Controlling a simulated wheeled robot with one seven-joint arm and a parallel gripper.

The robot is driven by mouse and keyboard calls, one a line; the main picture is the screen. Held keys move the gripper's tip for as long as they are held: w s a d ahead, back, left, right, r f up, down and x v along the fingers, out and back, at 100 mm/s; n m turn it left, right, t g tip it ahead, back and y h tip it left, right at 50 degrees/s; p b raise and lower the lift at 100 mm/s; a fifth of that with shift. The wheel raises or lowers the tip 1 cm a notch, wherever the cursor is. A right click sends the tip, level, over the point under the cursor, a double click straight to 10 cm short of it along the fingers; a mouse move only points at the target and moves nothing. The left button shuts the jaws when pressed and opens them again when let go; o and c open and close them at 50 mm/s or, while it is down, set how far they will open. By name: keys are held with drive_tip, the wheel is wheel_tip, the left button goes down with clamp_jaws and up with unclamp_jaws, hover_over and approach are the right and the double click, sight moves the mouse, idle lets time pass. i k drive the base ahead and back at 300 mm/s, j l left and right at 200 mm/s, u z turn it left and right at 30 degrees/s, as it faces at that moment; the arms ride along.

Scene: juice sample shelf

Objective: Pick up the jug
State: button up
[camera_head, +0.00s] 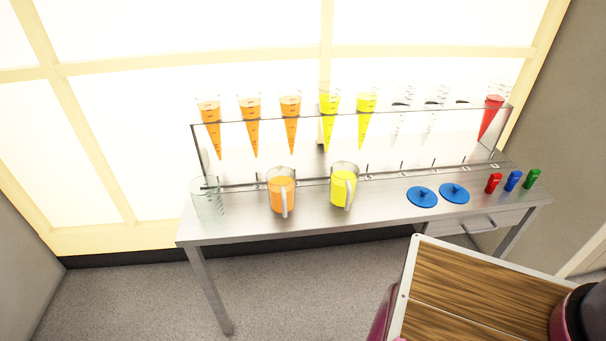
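Two clear jugs with handles stand upright on the metal table (245,229). One is the jug with orange juice (281,196), left of the table's middle. The other is the jug with yellow juice (343,189), just to its right. Both handles face the front. A clear, empty-looking vessel (208,202) stands at the table's left end; I cannot tell whether it has a handle. My gripper is not in view, and nothing is seen touching the jugs.
A clear rack behind the jugs holds several cones, with orange (252,130), yellow (328,120) or red juice (488,116), some clear. Two blue lids (422,197) lie right of the jugs. Red, blue and green small items (513,181) stand at the right end. Grey floor (290,285) is open in front.

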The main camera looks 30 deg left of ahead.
sight(280, 179)
drive_tip(key=u, duration=1.55)
drive_tip(key=j+z, duration=0.4)
drive_tip(key=j, duration=0.45)
